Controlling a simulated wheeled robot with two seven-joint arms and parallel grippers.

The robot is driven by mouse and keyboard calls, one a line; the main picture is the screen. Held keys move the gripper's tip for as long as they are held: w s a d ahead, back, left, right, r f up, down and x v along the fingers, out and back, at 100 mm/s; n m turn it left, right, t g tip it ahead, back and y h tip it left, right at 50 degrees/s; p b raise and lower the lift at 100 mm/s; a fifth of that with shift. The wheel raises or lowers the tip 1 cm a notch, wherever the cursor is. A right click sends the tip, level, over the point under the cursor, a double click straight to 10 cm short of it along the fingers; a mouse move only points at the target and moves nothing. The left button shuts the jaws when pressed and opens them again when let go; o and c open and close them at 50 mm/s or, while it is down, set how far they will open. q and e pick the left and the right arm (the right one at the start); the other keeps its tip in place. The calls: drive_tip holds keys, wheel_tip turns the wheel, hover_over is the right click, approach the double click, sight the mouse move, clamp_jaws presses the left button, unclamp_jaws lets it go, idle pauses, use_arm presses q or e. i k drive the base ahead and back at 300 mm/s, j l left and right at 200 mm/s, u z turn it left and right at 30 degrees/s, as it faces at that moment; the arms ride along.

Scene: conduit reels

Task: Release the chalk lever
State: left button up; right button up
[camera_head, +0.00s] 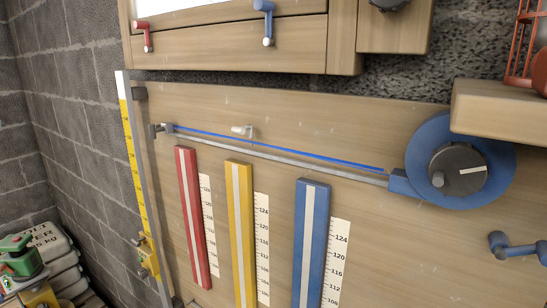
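A blue reel (431,148) with a dark grey round knob (457,171) is on the wooden board at the right. A blue line (290,149) runs from a small grey bracket at the left to the reel, just above a grey rail (300,164). A small white lever-like piece (241,130) sits above the line. A blue lever (515,247) is at the lower right edge. I cannot tell which of these is the chalk lever, as no label shows. Neither of my grippers is in view.
Red (196,220), yellow (241,235) and blue (311,245) upright strips with scales are on the board (380,235). A yellow-white ruler (133,150) stands at its left edge. A wooden shelf (500,110) juts out upper right. Bags and a green device (22,262) are lower left.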

sight(539, 248)
drive_tip(key=z, duration=1.55)
